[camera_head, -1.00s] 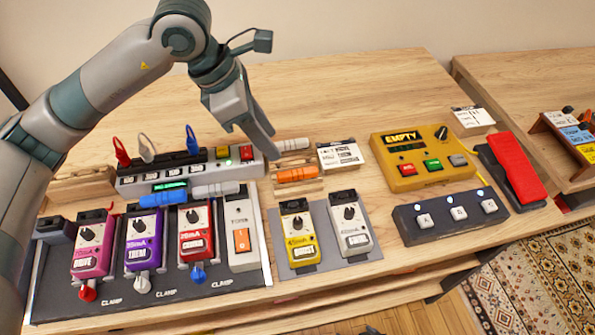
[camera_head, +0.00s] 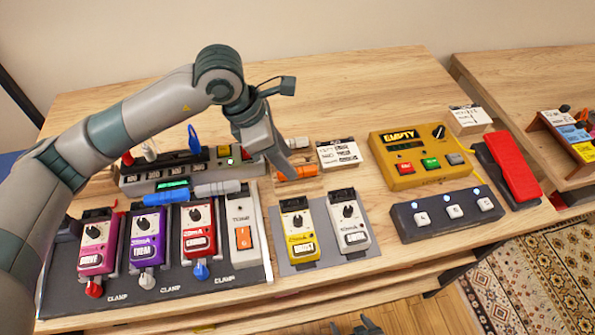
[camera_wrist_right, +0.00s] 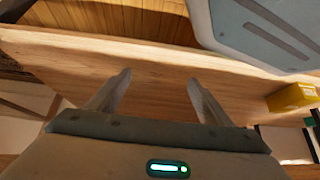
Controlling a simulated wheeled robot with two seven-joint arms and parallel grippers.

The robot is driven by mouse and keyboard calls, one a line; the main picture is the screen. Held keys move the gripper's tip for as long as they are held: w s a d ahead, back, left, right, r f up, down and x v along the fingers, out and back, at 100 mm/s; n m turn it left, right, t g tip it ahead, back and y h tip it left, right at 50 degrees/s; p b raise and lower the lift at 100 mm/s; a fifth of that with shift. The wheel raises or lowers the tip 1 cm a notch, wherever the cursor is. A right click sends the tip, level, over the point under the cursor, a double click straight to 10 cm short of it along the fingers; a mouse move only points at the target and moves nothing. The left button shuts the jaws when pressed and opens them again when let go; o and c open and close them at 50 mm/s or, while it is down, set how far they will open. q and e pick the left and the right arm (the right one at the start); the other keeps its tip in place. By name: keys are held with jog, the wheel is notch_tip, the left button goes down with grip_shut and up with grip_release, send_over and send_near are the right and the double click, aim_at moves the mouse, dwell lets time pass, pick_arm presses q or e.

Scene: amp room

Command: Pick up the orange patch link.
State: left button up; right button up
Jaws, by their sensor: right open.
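The orange patch link (camera_head: 303,171) lies on a small wooden rack behind the yellow and white pedals in the head view. My left gripper (camera_head: 286,172) comes down from above at its left end, and the fingers partly cover that end. Whether they touch it, and whether they are apart, I cannot tell. My right gripper (camera_head: 358,326) shows at the bottom edge of the head view, far from the link. In the right wrist view its two fingers (camera_wrist_right: 158,88) are apart with nothing between them.
A pale link (camera_head: 298,144) lies behind the orange one, and a white label card (camera_head: 338,154) stands to its right. Blue (camera_head: 168,197) and grey (camera_head: 217,188) links lie left, above the pedalboard (camera_head: 180,288). A yellow box (camera_head: 420,155) stands further right. The table's back is clear.

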pick_arm(q)
jog(key=shift+w+d+f, duration=0.1)
jog(key=shift+d+f, duration=0.05)
jog(key=shift+f, duration=0.1)
jog(key=shift+w+d+f+p, duration=0.2)
jog(key=shift+d+f+p, duration=0.05)
jog(key=shift+f+p, duration=0.2)
jog(key=shift+w+d+f+p, duration=0.2)
jog(key=shift+f+p, duration=0.1)
jog(key=shift+f, duration=0.15)
jog(key=shift+d+f, duration=0.15)
jog(key=shift+f, duration=0.35)
jog(key=shift+d+f, duration=0.2)
jog(key=shift+f, duration=0.35)
pick_arm(e)
jog(key=shift+s+a, duration=0.1)
jog(key=shift+s, duration=0.75)
pick_arm(q)
grip_shut()
